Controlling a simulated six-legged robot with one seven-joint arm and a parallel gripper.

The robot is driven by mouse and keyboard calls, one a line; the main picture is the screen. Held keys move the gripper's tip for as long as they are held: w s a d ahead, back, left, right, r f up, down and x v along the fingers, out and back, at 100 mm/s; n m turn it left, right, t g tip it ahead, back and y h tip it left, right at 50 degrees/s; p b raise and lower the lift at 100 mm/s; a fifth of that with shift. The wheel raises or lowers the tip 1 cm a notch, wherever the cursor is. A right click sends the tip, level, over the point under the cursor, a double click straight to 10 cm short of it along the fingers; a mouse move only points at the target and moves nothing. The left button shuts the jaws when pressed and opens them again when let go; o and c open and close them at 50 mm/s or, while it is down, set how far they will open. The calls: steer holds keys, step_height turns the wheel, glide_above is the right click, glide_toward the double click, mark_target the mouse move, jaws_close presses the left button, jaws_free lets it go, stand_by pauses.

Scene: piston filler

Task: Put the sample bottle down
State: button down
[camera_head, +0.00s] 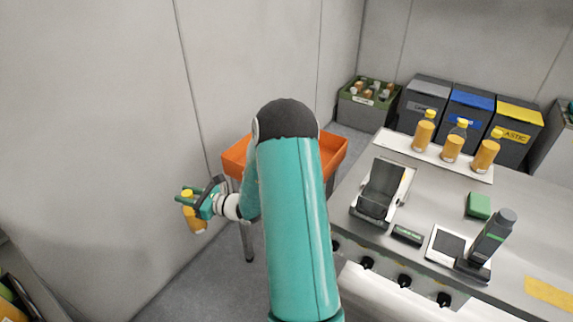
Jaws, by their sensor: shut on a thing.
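The sample bottle (196,221) is an orange-filled bottle with a yellow cap, at the left in the head view. My gripper (190,197) is shut on it near its top and holds it up in the air in front of the grey wall, above the floor. The bottle looks slightly tilted. The fingers hide part of its neck. My teal arm spans the middle of the view and hides part of the orange tray (333,152) behind it.
A steel bench (440,205) at the right bears several bottles on a white strip (400,148), a dark-screened device (383,187), a green block (478,205) and a scale (448,247). Bins (471,110) and a green crate (366,112) stand behind. Floor shows below the bottle.

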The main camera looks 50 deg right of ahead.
steer(key=s+d+r+m+g+h, duration=0.1)
steer(key=s+d+r+m+h, duration=0.3)
steer(key=d, duration=0.7)
steer(key=s+d+r+m+h, duration=0.25)
steer(key=d+r+h, duration=0.35)
steer(key=d, duration=0.4)
steer(key=s+d+r+m+g+h, duration=0.1)
steer(key=s+d+r+m+h, duration=0.35)
steer(key=d, duration=0.65)
steer(key=s+d+f+m+g+h, duration=0.1)
steer(key=s+d+f+h, duration=0.1)
steer(key=d+f+h, duration=0.25)
steer(key=w+d+f+y, duration=0.1)
steer(key=w+d+f, duration=0.8)
steer(key=f, duration=0.4)
steer(key=shift+w+f, duration=0.15)
steer(key=shift+w, duration=0.35)
steer(key=shift+d+f, duration=0.1)
steer(key=shift+f, duration=0.05)
steer(key=c, duration=1.1)
jaws_free()
steer(key=shift+f, duration=0.1)
